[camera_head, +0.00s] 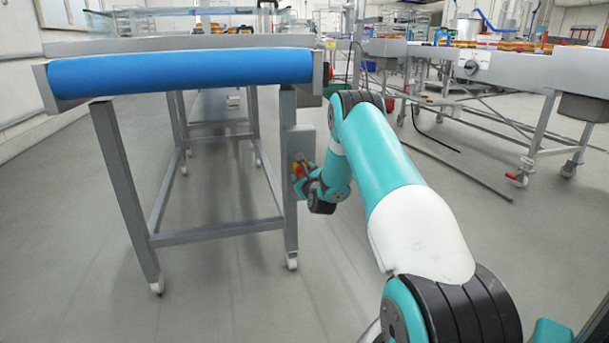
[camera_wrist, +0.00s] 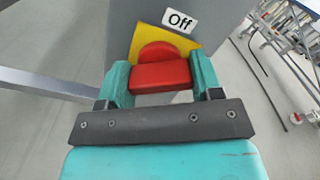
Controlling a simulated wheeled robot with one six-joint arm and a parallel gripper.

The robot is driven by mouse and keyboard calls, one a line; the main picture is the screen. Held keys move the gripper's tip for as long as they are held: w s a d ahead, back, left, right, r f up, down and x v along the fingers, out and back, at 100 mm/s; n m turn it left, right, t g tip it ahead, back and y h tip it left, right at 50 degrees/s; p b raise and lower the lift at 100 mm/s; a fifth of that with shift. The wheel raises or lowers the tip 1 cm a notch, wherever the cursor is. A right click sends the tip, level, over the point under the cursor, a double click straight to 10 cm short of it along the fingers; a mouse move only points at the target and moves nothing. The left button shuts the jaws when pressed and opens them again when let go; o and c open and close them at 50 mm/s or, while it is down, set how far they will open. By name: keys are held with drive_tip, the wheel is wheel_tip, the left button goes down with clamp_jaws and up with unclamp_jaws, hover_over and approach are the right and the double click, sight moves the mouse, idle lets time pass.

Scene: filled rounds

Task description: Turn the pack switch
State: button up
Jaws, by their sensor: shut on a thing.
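The pack switch (camera_wrist: 160,75) is a red rotary handle on a yellow plate (camera_wrist: 193,42), set on a grey box. A white label (camera_wrist: 180,20) reading "Off" is at the plate's upper edge, tilted in the wrist view. My gripper (camera_wrist: 160,84) is shut on the red handle, with one teal finger on each side of it. In the head view the switch (camera_head: 298,170) shows as a small red and yellow patch on the grey box by the conveyor leg. My gripper (camera_head: 303,174) reaches it from the right, and my wrist partly hides it.
A conveyor with a blue belt (camera_head: 180,72) stands on a grey metal frame with wheels at the left. Another conveyor line (camera_head: 520,68) is at the right, with a dark cable and a bar on the floor (camera_head: 455,165). The grey floor in front is clear.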

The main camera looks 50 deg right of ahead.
drive_tip(key=shift+n+p, duration=0.7)
drive_tip(key=shift+n, duration=1.9)
drive_tip(key=shift+a, duration=0.1)
drive_tip(key=o, duration=0.9)
drive_tip(key=shift+b+v, duration=8.4)
drive_tip(key=shift+v, duration=0.35)
